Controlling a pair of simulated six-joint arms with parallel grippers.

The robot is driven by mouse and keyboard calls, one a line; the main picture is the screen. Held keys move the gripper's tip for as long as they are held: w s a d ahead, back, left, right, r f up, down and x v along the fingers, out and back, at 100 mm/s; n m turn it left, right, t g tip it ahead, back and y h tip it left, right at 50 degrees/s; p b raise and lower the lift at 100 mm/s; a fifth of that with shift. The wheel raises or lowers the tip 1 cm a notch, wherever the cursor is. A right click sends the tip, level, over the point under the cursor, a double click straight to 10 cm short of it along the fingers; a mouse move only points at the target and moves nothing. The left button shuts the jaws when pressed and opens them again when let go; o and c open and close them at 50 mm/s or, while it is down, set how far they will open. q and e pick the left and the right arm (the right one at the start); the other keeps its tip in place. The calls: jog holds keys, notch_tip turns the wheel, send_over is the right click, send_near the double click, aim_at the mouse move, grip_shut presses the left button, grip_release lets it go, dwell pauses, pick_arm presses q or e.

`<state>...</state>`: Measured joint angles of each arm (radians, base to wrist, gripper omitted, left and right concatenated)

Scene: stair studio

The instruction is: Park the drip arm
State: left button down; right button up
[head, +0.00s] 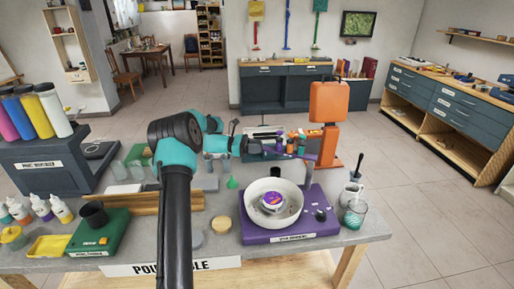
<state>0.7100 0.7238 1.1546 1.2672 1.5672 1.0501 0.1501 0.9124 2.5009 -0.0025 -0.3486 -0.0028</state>
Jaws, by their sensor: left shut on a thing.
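The drip arm (292,153) is a thin purple bar that reaches left from a tall orange stand (327,119) at the back of the table. It lies above and behind the white bowl (258,210) of the purple spinner (301,232). My left gripper (256,147), teal and dark, is shut on the left end of the bar; its fingertips are small and hard to make out. A round purple-and-white piece (272,201) sits in the middle of the bowl. My right gripper is not in view.
A green scale (98,238) with a dark cup (93,214), wooden sticks (128,203) and paint bottles (60,208) stand at the left. A jar (354,214) and a cup with a dark stick stand at the right edge. A green cone (232,183) stands left of the bowl.

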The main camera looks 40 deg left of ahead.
pick_arm(q)
jog(key=c, duration=0.9)
grip_release()
jog(key=shift+w+d, duration=0.1)
jog(key=shift+d, duration=0.1)
jog(key=v, duration=1.8)
